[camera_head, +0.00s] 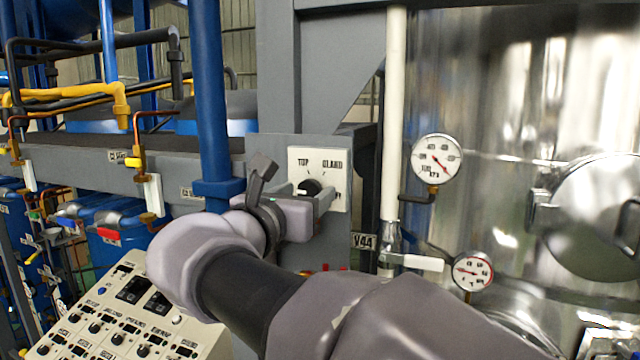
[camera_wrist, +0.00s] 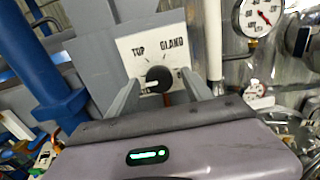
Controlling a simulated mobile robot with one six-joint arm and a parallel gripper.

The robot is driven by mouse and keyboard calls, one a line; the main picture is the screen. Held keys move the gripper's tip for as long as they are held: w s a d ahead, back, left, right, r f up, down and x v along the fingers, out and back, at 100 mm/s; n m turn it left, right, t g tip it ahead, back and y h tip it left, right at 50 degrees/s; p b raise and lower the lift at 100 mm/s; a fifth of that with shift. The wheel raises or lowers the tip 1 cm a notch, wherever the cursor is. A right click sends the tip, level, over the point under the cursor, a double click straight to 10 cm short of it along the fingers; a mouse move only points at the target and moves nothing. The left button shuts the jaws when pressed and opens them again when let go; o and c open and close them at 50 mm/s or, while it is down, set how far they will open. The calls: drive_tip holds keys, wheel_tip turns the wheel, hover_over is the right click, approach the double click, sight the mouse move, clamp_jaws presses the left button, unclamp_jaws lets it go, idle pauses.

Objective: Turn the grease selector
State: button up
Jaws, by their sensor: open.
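The grease selector is a round black knob (camera_wrist: 158,77) with a white pointer mark, on a white label plate (camera_wrist: 178,43) reading "TOP" and "GLAND". In the wrist view the mark points left and slightly down; the plate's lower lettering is mostly hidden. In the head view the knob (camera_head: 309,186) shows partly behind my fingers, and the plate (camera_head: 336,165) is on a grey panel. My gripper (camera_head: 318,200) is open in front of the plate. In the wrist view its fingers (camera_wrist: 162,82) flank the knob left and right; I cannot tell whether they touch it.
A blue vertical pipe (camera_head: 209,100) stands left of the panel. A white pipe (camera_head: 393,120), a pressure gauge (camera_head: 437,159) and a white-handled valve (camera_head: 412,262) are to the right, before a shiny steel vessel (camera_head: 510,100). A switch console (camera_head: 110,320) is at lower left.

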drive_tip(key=shift+w+d, duration=0.1)
drive_tip(key=shift+w, duration=0.4)
drive_tip(key=shift+s, duration=0.1)
drive_tip(key=shift+c, duration=1.1)
clamp_jaws()
